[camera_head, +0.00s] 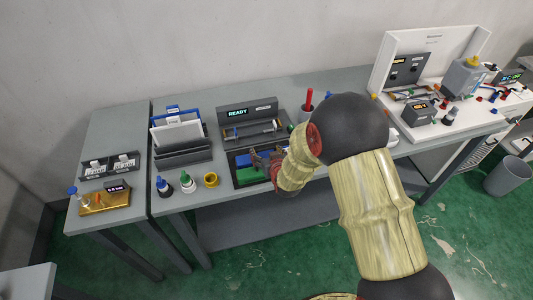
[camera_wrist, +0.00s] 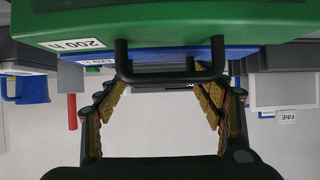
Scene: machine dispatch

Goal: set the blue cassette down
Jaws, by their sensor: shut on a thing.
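The blue cassette (camera_wrist: 185,54) shows as a blue band with a 120 h label in the wrist view. The green cassette (camera_wrist: 180,24), labelled 200 h, fills the top of that view, close to the blue one. In the head view my gripper (camera_head: 268,164) is over the dark tray (camera_head: 238,158) at the bench's front. Blue and green (camera_head: 250,176) show there beside my gripper. I cannot tell whether the blue cassette touches the tray.
A READY station (camera_head: 248,110) stands behind the tray, with a red cylinder (camera_head: 308,99) to its right. A white machine (camera_head: 425,60) is at right.

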